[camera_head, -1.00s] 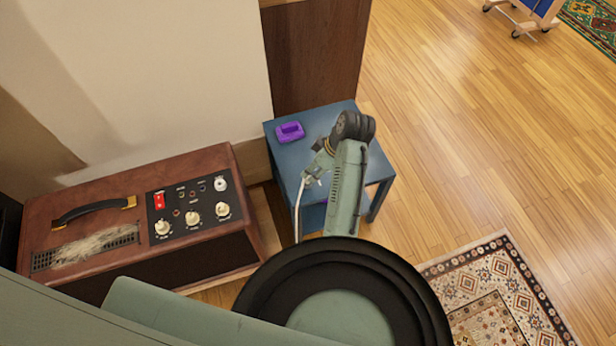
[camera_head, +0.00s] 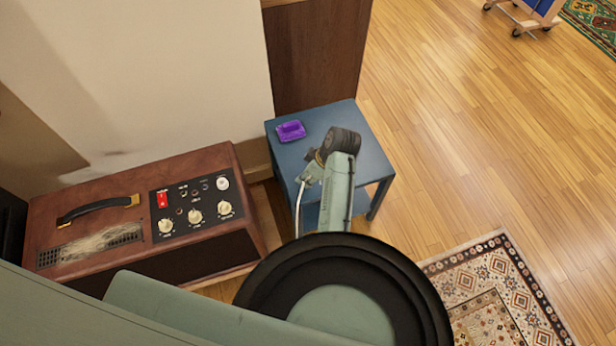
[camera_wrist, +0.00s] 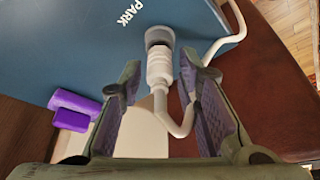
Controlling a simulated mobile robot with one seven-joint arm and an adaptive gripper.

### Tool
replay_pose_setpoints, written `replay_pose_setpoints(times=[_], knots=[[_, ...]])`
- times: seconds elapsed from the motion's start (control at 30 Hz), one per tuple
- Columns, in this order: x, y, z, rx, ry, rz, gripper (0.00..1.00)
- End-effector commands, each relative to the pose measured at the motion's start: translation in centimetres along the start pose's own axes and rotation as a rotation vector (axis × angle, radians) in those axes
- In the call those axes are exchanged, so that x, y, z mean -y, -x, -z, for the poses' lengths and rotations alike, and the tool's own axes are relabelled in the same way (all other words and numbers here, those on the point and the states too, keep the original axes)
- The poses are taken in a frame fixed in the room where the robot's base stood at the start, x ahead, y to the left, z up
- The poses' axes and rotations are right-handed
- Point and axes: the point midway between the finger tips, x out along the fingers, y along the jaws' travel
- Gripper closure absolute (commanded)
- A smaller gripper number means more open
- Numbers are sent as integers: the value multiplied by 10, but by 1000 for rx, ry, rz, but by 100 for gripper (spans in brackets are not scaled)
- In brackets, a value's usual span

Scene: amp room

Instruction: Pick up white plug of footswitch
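The white plug (camera_wrist: 160,68) has a ribbed body and a grey-dark end. In the wrist view it lies between the fingertips of my gripper (camera_wrist: 160,72), with gaps showing on both sides. The fingers are open. A white cable (camera_wrist: 182,125) bends back from the plug between the fingers. In the head view my gripper (camera_head: 312,172) is over the left edge of the blue stool (camera_head: 372,158), and the white cable (camera_head: 298,208) hangs below it. A purple box (camera_head: 291,131), possibly the footswitch, sits on the stool; purple blocks (camera_wrist: 74,110) show in the wrist view.
A brown amplifier (camera_head: 100,195) with knobs and a red switch stands left of the stool. A wall and a dark wood panel (camera_head: 318,60) are behind. Open wooden floor (camera_head: 480,150) and a patterned rug (camera_head: 500,290) lie to the right.

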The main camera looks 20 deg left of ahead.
Motion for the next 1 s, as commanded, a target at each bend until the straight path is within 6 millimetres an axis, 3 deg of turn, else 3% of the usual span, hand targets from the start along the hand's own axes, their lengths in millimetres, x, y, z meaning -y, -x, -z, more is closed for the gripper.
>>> replay_pose_setpoints(times=[0.4,0.83,1.0], knots=[[0,0,0,0,0,0,100],[0,1,1,0,0,-1,100],[-1,10,5,-1,1,-3,100]])
